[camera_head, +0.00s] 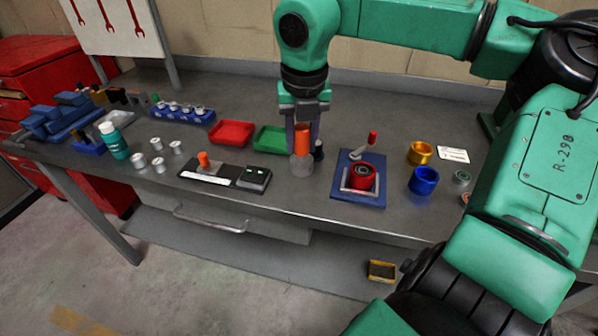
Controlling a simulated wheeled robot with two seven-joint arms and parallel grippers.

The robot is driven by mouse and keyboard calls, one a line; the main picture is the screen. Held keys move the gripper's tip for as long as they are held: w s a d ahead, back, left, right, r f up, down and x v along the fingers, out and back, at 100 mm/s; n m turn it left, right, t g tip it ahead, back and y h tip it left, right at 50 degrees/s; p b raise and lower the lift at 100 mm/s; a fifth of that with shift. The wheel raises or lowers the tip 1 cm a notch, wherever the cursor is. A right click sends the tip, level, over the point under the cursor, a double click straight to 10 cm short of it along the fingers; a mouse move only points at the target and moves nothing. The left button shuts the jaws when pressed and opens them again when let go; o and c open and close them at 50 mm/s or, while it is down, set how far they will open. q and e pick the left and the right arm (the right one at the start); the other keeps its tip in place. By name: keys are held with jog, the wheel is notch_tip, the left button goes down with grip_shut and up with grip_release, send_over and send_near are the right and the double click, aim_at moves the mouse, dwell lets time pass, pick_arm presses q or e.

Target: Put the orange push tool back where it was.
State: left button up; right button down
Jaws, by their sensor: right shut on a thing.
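My right gripper (303,122) points straight down above the middle of the bench. It is shut on the orange push tool (302,138), whose orange handle shows upright between the fingers. A grey rounded piece (301,164) shows directly below the handle. I cannot tell whether it is the tool's own end or a separate part, or whether it touches the bench. A small dark upright object (319,150) shows close to the right of the fingers, partly hidden. My left gripper is not in view.
Green tray (269,138) and red tray (232,133) lie left of the gripper. A black plate with an orange knob (204,159) and a scale-like box (254,178) are at front left. The blue fixture (359,197) holds a red ring. Gold (419,153) and blue (423,181) rings stand right.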

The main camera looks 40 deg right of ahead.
aim_at(304, 131)
notch_tip(304, 131, down, 7)
jog(key=shift+s+f, duration=0.1)
jog(key=shift+f, duration=0.4)
jog(key=c, duration=0.5)
grip_release()
jog(key=shift+r, duration=0.45)
jog(key=r, duration=0.3)
jog(key=s+r, duration=0.1)
jog(key=r, duration=0.3)
jog(key=a+r, duration=0.1)
jog(key=r, duration=0.3)
jog(key=shift+s+r+b, duration=0.25)
jog(key=shift+b, duration=0.1)
